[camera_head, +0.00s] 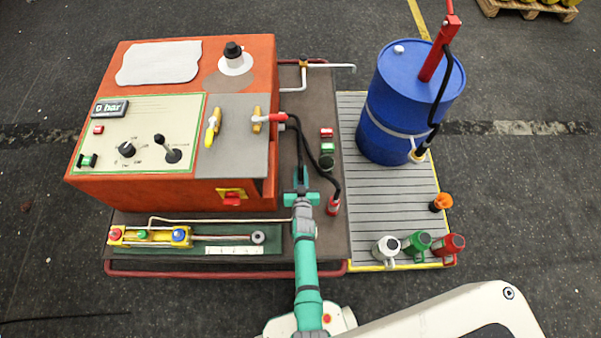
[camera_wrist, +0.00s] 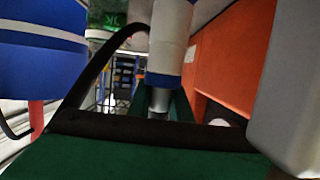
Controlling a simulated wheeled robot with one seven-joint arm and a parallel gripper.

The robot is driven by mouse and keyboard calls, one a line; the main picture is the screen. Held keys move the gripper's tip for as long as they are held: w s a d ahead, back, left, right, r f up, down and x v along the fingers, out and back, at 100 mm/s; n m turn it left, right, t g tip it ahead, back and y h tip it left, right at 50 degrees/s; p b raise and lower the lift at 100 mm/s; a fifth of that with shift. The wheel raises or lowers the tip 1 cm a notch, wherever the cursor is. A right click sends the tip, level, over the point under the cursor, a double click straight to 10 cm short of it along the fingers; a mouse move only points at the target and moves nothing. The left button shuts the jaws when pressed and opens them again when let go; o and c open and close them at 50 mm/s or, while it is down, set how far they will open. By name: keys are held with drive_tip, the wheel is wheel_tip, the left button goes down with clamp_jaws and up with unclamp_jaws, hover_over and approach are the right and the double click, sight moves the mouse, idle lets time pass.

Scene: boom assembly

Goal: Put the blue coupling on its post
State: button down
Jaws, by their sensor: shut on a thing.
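My gripper (camera_head: 301,198), with teal fingers, hangs over the dark bench plate to the right of the orange machine. It is shut on what seems to be the blue coupling, a pale cylinder with a blue band (camera_wrist: 164,80) and a metal tip in the wrist view. In the head view the coupling is mostly hidden by the gripper. A black hose (camera_wrist: 95,75) arcs beside it in the wrist view. I cannot tell which part is the blue coupling's post.
The orange machine (camera_head: 170,192) stands close on the left. A red hose end (camera_head: 333,207) stands close right of my gripper. A blue barrel (camera_head: 405,105) is at the right.

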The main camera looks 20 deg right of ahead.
drive_tip(key=shift+f, duration=0.55)
drive_tip(key=c, duration=1.9)
unclamp_jaws()
drive_tip(key=shift+s+r, duration=0.15)
drive_tip(key=shift+s, duration=0.6)
drive_tip(key=v, duration=0.9)
drive_tip(key=shift+s+a+r, duration=0.15)
drive_tip(key=shift+s+a, duration=0.05)
drive_tip(key=shift+a, duration=0.05)
drive_tip(key=s+a+r+n+y, duration=0.1)
drive_tip(key=s+a+r, duration=0.35)
drive_tip(key=s, duration=0.35)
drive_tip(key=s+a+r+n+y, duration=0.1)
drive_tip(key=s+a+r, duration=0.2)
drive_tip(key=s+r, duration=0.45)
drive_tip(key=s+a+r+y, duration=0.1)
drive_tip(key=s+a+r, duration=0.1)
drive_tip(key=s+r, duration=0.4)
drive_tip(key=s+a+r+n+t, duration=0.1)
drive_tip(key=s+a+r, duration=0.2)
drive_tip(key=s+r, duration=0.3)
wheel_tip(320, 180, up, 6)
drive_tip(key=shift+f+y, duration=0.2)
drive_tip(key=shift+y, duration=0.2)
